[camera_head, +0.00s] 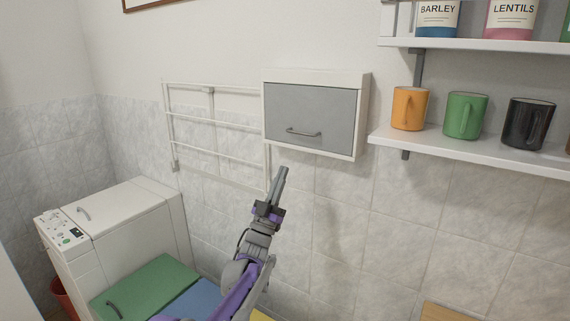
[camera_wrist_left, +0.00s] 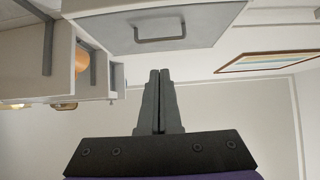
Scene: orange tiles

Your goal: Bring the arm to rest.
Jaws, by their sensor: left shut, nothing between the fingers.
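My left gripper (camera_head: 281,178) is raised in front of the tiled wall, just below the wall cabinet's lower left corner in the head view. Its fingers are shut with nothing between them; they also show in the left wrist view (camera_wrist_left: 160,78). The white wall cabinet (camera_head: 315,76) has a grey front with a bar handle, and its front looks closed. In the left wrist view the cabinet's grey front (camera_wrist_left: 205,22) is ahead of the fingertips. My right gripper is not in view.
A white wall rack (camera_head: 215,155) hangs left of the cabinet. A shelf (camera_head: 470,152) at right holds an orange mug (camera_head: 408,108), a green mug (camera_head: 464,115) and a black mug (camera_head: 527,124). A white washing machine (camera_head: 135,215) stands at left beside a green-topped surface (camera_head: 150,285).

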